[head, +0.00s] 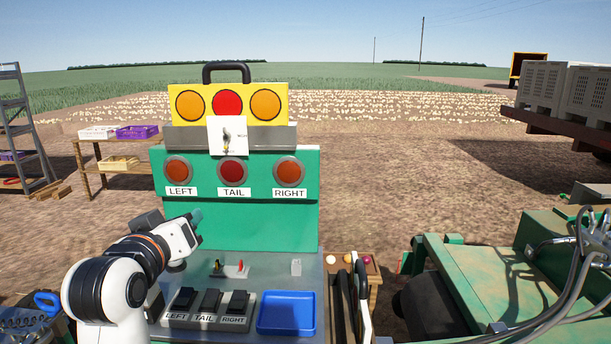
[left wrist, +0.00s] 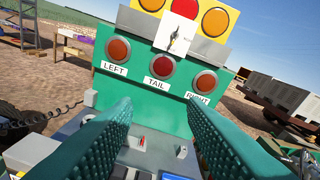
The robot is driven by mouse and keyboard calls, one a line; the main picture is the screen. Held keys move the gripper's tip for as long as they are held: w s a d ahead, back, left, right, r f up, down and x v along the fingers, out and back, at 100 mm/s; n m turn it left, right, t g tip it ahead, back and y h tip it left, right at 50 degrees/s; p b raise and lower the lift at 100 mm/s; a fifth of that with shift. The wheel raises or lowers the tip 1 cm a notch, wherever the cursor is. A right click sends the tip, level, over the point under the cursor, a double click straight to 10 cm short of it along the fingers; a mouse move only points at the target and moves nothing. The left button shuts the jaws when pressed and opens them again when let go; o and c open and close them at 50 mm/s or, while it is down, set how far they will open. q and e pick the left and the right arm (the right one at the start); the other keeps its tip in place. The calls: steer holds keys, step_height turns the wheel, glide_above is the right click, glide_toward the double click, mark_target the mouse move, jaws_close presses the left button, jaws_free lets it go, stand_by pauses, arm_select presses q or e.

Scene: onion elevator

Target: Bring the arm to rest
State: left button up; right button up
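My left arm comes in from the left in the head view. Its gripper (head: 196,216) is in front of the green test panel (head: 240,225), above the grey bench top. In the left wrist view the two teal fingers of the left gripper (left wrist: 156,108) are spread wide apart, with nothing between them. The panel with its LEFT, TAIL and RIGHT lamps stands beyond the fingertips. I cannot make out a right gripper in either view.
Below the arm are black rocker switches (head: 211,301), a small red-tipped lever (head: 240,267) and a blue tray (head: 287,312). A yellow lamp board (head: 255,91) tops the panel. Green machinery with hoses (head: 480,275) stands at right. A shelf with crates (head: 105,165) is at left.

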arm_select(q)
steer(key=s+f+m+g, duration=0.1)
steer(key=s+f+g, duration=0.3)
steer(key=f, duration=0.8)
steer(key=s+f+m+g, duration=0.15)
steer(key=s+f, duration=0.35)
steer(key=f, duration=0.7)
steer(key=s+f+m+g, duration=0.2)
steer(key=s+f+g, duration=0.2)
steer(key=s+f, duration=0.55)
steer(key=s+f+m+g, duration=0.1)
steer(key=s+f+g, duration=0.4)
steer(key=s, duration=0.8)
step_height(320, 180, down, 31)
steer(key=b, duration=0.5)
steer(key=s+a+f+b, duration=0.3)
steer(key=s+f+b, duration=0.1)
steer(key=s+f, duration=1.3)
step_height(320, 180, down, 4)
steer(key=shift+f+g+y, duration=0.15)
steer(key=shift+g+y, duration=0.15)
steer(key=shift+g, duration=0.15)
